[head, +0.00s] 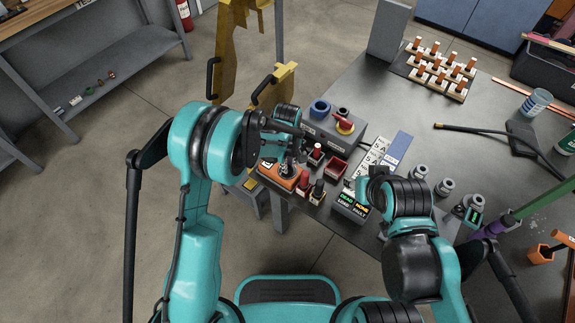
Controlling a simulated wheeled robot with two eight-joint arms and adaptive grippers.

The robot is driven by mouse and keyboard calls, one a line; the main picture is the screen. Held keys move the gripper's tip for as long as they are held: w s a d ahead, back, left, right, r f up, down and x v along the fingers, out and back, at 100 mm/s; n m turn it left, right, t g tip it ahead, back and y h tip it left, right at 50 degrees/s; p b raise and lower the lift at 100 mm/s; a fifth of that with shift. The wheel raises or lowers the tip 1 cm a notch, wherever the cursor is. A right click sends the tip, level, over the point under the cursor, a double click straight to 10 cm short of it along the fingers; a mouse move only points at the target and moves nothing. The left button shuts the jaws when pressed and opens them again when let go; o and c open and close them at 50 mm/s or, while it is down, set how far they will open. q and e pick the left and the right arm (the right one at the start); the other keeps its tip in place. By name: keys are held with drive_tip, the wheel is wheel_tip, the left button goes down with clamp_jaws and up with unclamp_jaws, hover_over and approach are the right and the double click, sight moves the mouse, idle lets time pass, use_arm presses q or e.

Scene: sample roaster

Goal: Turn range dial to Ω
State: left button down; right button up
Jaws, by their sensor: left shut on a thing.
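An orange multimeter (267,170) lies at the near left edge of the grey table. My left gripper (291,164) points down over it and is shut, with its fingertips at the meter's face where the range dial sits. The dial is hidden behind the fingers, so I cannot read its setting or the Ω mark. My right gripper (366,187) is to the right, by a dark block with "DEAD", "LIVE", "NONE" and "FAULT" labels (350,206). Its fingers are too small and covered to tell their state.
Red and black probes (304,181) stand just right of the meter. Metal cylinders (445,187) stand at right. A yellow panel (272,84) stands beyond the table edge.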

use_arm(q)
drive_tip(key=m, duration=0.5)
drive_tip(key=shift+m+b, duration=0.3)
drive_tip(key=shift+m, duration=2.3)
drive_tip(key=c, duration=1.5)
unclamp_jaws()
drive_tip(key=shift+r, duration=0.1)
wheel_tip(320, 180, up, 12)
